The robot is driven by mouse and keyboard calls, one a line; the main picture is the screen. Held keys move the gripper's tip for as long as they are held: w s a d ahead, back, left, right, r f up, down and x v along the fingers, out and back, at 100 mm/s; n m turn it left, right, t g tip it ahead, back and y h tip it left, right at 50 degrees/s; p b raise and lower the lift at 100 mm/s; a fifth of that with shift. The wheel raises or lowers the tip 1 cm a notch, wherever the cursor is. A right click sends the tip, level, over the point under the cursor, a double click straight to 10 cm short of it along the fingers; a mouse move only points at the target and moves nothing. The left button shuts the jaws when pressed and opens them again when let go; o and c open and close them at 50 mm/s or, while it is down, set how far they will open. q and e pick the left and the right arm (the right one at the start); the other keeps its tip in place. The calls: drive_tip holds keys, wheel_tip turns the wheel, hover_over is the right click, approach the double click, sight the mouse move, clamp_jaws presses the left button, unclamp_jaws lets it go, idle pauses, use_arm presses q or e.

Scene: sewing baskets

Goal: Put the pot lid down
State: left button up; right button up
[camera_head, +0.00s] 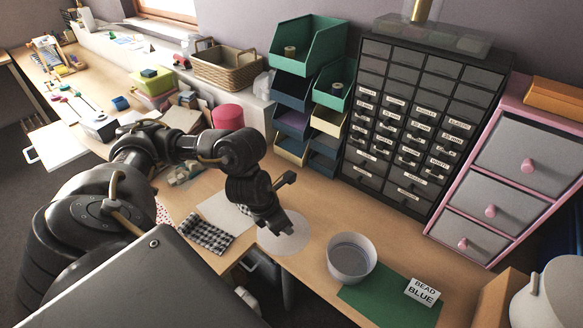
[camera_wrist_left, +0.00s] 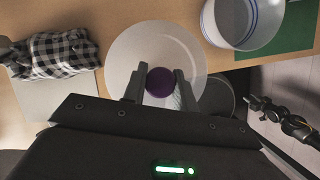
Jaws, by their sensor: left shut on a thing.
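The pot lid (camera_wrist_left: 124,55) is a pale round disc with a dark purple knob (camera_wrist_left: 159,82). My left gripper (camera_wrist_left: 159,88) is shut on the knob, with one finger on each side. In the head view the lid (camera_head: 272,243) lies flat beneath my left gripper (camera_head: 284,226), near the table's front edge. I cannot tell whether it touches the table. The open white pot (camera_head: 352,260) stands to the right of the lid, apart from it. The pot also shows at the top right of the wrist view (camera_wrist_left: 240,40).
A green mat (camera_head: 385,305) with a "BEAD BLUE" card (camera_head: 423,292) lies by the pot. A folded checked cloth (camera_head: 207,233) is left of the lid. Drawer cabinets (camera_head: 410,130) and stacked bins (camera_head: 308,45) stand behind. Some bare wood (camera_head: 315,205) lies behind the lid.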

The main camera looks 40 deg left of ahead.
sight(291, 218)
use_arm(q)
drive_tip(key=w+f, duration=0.1)
drive_tip(key=f, duration=0.1)
drive_tip(key=w+a+f+b, duration=0.1)
drive_tip(key=w+f, duration=0.2)
drive_tip(key=w, duration=0.1)
drive_tip(key=shift+w+a+f, duration=0.1)
drive_tip(key=shift+a+f, duration=0.25)
drive_tip(key=shift+f, duration=0.05)
drive_tip(key=f, duration=0.3)
drive_tip(key=shift+w+a+f, duration=0.1)
drive_tip(key=shift+w+f, duration=0.1)
drive_tip(key=shift+f, duration=0.05)
drive_tip(key=shift+f+b, duration=0.15)
drive_tip(key=shift+b, duration=0.2)
drive_tip(key=o, duration=0.9)
drive_tip(key=shift+o, duration=0.2)
